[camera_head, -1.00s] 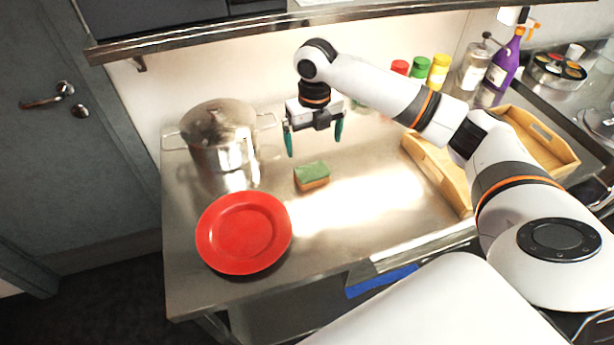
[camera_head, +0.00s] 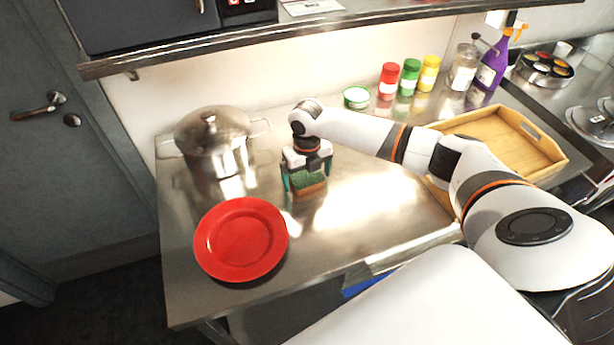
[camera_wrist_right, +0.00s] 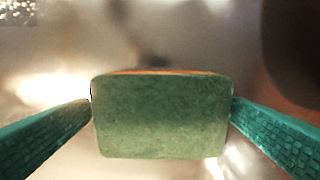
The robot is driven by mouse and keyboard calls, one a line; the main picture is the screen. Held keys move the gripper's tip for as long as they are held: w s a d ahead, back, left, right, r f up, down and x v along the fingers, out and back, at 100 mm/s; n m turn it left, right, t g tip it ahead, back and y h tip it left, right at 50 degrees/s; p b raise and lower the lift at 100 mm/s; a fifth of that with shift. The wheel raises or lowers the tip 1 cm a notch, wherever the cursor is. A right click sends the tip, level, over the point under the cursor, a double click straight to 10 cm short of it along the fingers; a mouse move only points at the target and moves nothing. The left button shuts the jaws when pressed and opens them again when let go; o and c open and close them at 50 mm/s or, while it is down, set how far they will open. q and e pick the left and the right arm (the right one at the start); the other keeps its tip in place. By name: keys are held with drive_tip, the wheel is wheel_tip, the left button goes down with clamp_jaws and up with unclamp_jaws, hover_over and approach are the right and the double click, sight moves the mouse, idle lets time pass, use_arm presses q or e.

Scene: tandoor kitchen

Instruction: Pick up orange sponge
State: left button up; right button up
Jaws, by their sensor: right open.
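The orange sponge (camera_head: 311,184) lies on the steel table, with a green scouring layer on top and orange below. My right gripper (camera_head: 307,186) is lowered over it, with one teal finger on each side. In the right wrist view the sponge's green top (camera_wrist_right: 162,115) fills the space between the two fingers, its orange edge just showing at the far side. The fingertips are at or very close to its sides; I cannot tell whether they touch. The right gripper is open. My left gripper is not in view.
A red plate (camera_head: 241,239) lies at the table's front left. A lidded steel pot (camera_head: 213,147) stands behind it. A wooden tray (camera_head: 545,143) is on the right, with spice jars (camera_head: 409,78) and a purple bottle (camera_head: 491,72) at the back. A shelf (camera_head: 300,30) hangs above.

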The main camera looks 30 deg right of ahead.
sight(307, 176)
drive_tip(key=shift+f, duration=0.4)
drive_tip(key=shift+c, duration=0.6)
drive_tip(key=c, duration=0.9)
drive_tip(key=shift+r, duration=0.1)
wheel_tip(307, 176, up, 10)
drive_tip(key=shift+f+b, duration=0.1)
drive_tip(key=shift+b, duration=1.05)
